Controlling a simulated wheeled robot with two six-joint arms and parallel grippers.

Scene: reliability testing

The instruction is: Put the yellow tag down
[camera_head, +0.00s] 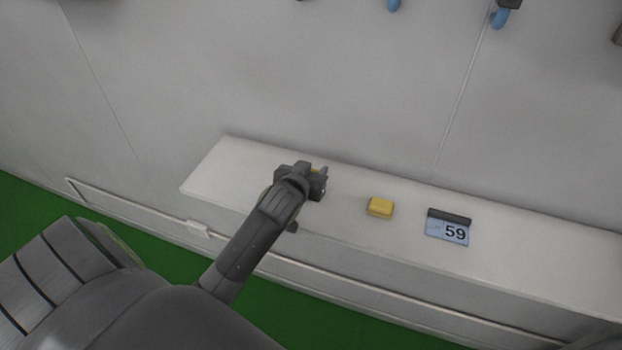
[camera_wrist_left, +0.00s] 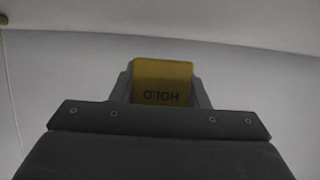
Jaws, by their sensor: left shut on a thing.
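The yellow tag (camera_wrist_left: 162,80) is held between the fingers of my left gripper (camera_wrist_left: 160,90) in the left wrist view. It bears the word "HOLD", upside down in that view. In the head view my left gripper (camera_head: 318,180) is over the left part of the white shelf (camera_head: 225,175), and only a sliver of yellow shows at its fingers. I cannot tell whether the tag touches the shelf. My right gripper is not in view.
A yellow block (camera_head: 380,207) lies on the shelf to the right of my left gripper. Farther right is a dark bar with a blue card (camera_head: 447,230) marked "59". Blue-ended items (camera_head: 500,18) hang on the wall above. The shelf's left end is bare.

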